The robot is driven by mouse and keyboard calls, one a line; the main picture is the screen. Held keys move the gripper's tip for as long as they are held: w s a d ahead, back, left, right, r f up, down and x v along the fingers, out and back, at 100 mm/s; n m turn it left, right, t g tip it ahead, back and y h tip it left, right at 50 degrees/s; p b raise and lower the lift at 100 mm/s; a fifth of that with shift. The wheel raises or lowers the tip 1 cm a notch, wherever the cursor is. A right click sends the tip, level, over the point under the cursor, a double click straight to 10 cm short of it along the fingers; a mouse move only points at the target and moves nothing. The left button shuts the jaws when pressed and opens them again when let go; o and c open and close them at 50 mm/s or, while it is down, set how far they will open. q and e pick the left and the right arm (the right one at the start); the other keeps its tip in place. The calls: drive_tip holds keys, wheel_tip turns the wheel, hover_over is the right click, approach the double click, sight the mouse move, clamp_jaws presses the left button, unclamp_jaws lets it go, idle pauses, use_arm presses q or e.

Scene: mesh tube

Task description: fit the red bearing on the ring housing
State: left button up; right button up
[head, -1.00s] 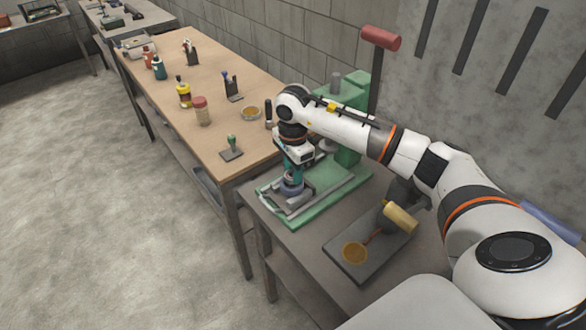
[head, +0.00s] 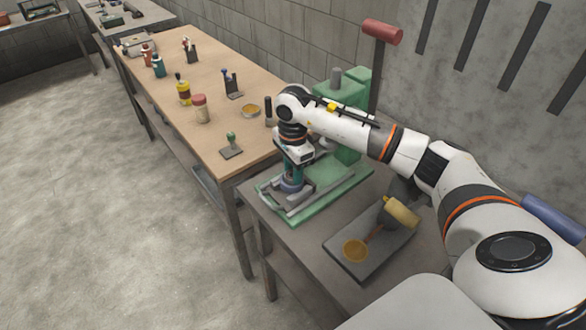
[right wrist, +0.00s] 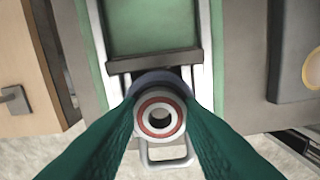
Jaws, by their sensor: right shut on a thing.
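The red bearing (right wrist: 142,115), a pale ring with a red band and a dark bore, sits between the teal fingers of my right gripper (right wrist: 160,116) in the right wrist view. My right gripper is shut on it. Right behind the bearing, a blue-grey curved rim (right wrist: 158,78), which looks like the ring housing, is mostly covered. In the head view my right gripper (head: 292,172) points down over the blue-grey ring housing (head: 291,187) on the green base. I cannot tell whether bearing and housing touch. My left gripper is not in view.
The green press (head: 345,95) stands behind my right arm, with its base (head: 325,203) and metal rails around the gripper. A dark tray (head: 350,262) with a yellow-handled tool (head: 400,212) lies in front. A wooden bench (head: 215,110) with bottles is to the left.

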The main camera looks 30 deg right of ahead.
drive_tip(key=o, duration=1.1)
drive_tip(key=shift+r, duration=0.1)
wheel_tip(320, 180, up, 12)
drive_tip(key=shift+f+b, duration=0.1)
drive_tip(key=shift+b, duration=1)
